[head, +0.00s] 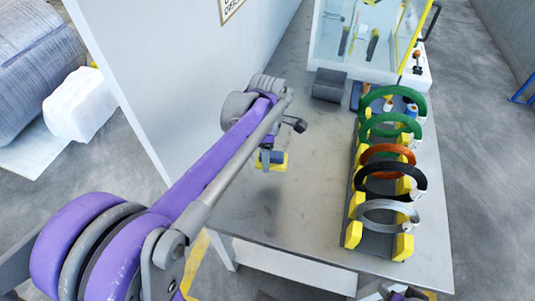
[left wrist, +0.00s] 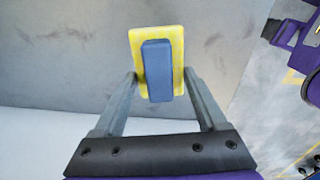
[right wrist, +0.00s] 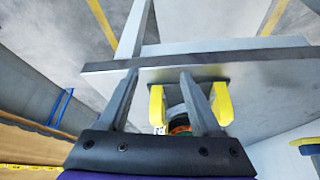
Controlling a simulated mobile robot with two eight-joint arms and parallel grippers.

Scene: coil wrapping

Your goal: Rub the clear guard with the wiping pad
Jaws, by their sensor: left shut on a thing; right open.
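The wiping pad, a yellow block with a blue handle, shows in the head view (head: 280,165) and the left wrist view (left wrist: 157,62). My left gripper (head: 269,152) is shut on its blue handle and holds it above the grey table, left of the coil rack. The clear guard (head: 340,42) is a see-through enclosure with a yellow-edged panel at the far end of the table, well beyond the pad. My right gripper (right wrist: 160,75) is open and empty, at the near edge of the table. In the head view only a bit of my right arm shows at the bottom.
A rack (head: 375,240) with yellow supports holds several rings, green, orange, black and grey, along the table's right side. A dark grey block (head: 329,85) stands before the guard. A pale wall panel (head: 170,70) rises at the left.

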